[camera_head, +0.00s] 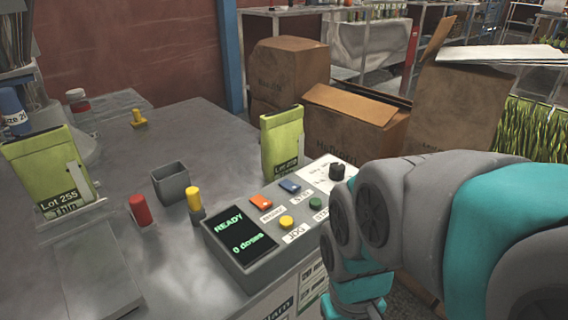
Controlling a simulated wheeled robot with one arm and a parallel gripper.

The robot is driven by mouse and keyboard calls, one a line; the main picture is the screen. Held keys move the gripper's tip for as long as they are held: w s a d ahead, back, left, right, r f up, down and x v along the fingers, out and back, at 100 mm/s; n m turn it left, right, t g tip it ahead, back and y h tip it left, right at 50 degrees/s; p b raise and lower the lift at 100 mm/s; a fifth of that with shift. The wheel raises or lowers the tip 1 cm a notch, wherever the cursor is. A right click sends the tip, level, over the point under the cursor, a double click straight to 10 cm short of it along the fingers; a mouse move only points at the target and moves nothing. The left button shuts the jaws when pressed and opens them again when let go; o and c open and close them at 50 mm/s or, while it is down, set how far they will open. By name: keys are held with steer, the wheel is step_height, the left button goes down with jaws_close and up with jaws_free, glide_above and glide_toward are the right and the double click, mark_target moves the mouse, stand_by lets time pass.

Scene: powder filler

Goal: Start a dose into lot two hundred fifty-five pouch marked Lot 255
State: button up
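A green pouch (42,168) labelled "Lot 255" stands open-topped and slightly tilted at the left, in a light holder below the filler. A second green pouch (281,142) stands behind the control box; its label is partly hidden. The control box (262,265) has a screen (238,232) reading "READY" and "0 doses". On its top are an orange button (261,202), a blue button (289,187), a yellow button (286,222) labelled "JOG", a green button (315,203) with a partly hidden label, and a black knob (337,171). My arm fills the right; my gripper is out of frame.
On the grey table (205,125) stand a grey bin (170,183), a red cylinder (139,209), a yellow-topped post (194,203) and a small yellow piece (138,119). A blue-capped bottle (14,110) is at far left. Cardboard boxes (355,125) stand beyond the table.

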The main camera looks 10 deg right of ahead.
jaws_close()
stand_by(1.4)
